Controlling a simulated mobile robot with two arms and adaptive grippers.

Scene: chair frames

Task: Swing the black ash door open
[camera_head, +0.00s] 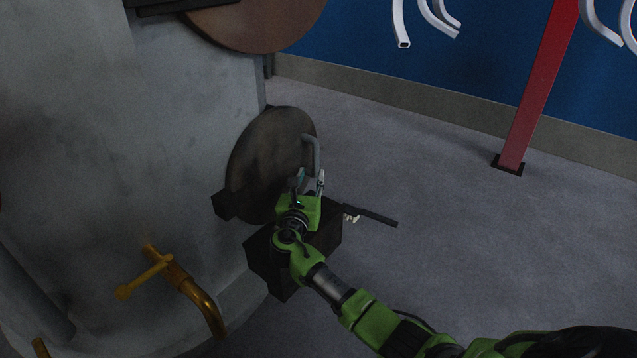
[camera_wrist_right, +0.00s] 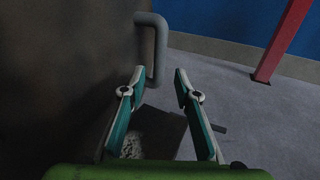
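The black ash door (camera_head: 268,165) is a dark round plate low on the side of the large grey metal body in the head view. In the right wrist view its dark face (camera_wrist_right: 60,70) fills the left side. A grey bent bar handle (camera_head: 315,152) stands out at its right edge and shows in the right wrist view (camera_wrist_right: 161,45). My right gripper (camera_head: 310,183) is just below the handle. Its teal-and-white fingers (camera_wrist_right: 159,76) are apart, and the handle's lower end appears between or just beyond the tips; contact cannot be told. My left gripper is not in view.
A brass pipe with a valve (camera_head: 180,278) is at lower left. A red post (camera_head: 537,90) stands at right.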

